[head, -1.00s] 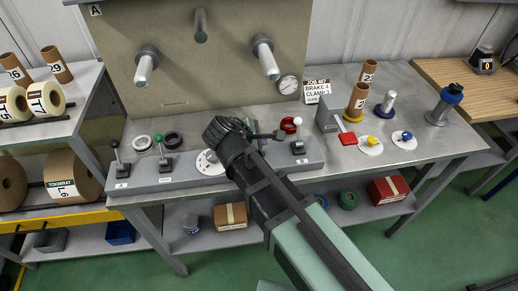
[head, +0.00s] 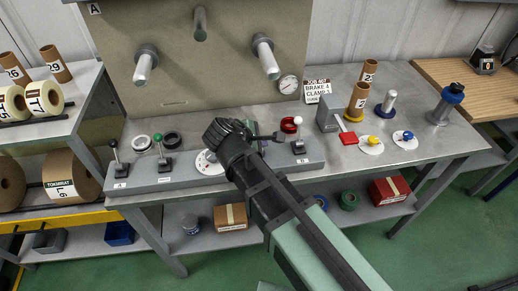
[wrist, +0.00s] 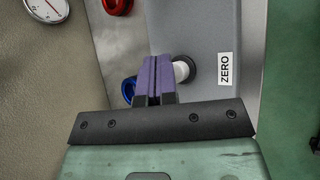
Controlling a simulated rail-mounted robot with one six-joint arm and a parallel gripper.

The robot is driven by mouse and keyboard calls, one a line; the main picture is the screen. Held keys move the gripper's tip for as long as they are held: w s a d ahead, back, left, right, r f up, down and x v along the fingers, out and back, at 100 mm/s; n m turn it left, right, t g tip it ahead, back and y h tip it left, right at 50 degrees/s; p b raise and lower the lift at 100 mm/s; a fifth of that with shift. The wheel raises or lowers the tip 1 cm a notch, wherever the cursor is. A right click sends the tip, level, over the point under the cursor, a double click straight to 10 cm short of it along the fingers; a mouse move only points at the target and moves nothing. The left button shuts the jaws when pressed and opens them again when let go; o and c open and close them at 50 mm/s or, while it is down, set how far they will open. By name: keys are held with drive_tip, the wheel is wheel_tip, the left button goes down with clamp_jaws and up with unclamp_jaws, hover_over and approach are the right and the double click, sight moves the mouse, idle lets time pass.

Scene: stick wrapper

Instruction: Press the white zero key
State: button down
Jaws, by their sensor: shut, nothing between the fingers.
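The white zero key (wrist: 182,71) shows in the wrist view as a small white round button in a dark ring on the grey console, beside the ZERO label (wrist: 226,69). My gripper (wrist: 157,62) has purple fingers, shut together with nothing between them. The fingers lie just left of the key and partly cover it; I cannot tell whether they touch it.
A lever with a white ball (head: 298,122) stands right of my wrist, near a red ring (head: 288,127). A green-knobbed lever (head: 159,140) and a white dial (head: 207,163) are to the left. A blue ring (wrist: 129,89) is close to the fingers in the wrist view.

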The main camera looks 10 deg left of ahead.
drive_tip(key=shift+f+b, duration=0.5)
drive_tip(key=shift+f, duration=0.05)
drive_tip(key=shift+r, duration=0.2)
idle(0.4)
drive_tip(key=shift+r+p, duration=0.8)
drive_tip(key=shift+p, duration=0.2)
wheel_tip(320, 180, up, 5)
drive_tip(key=p, duration=0.5)
drive_tip(key=shift+r, duration=0.1)
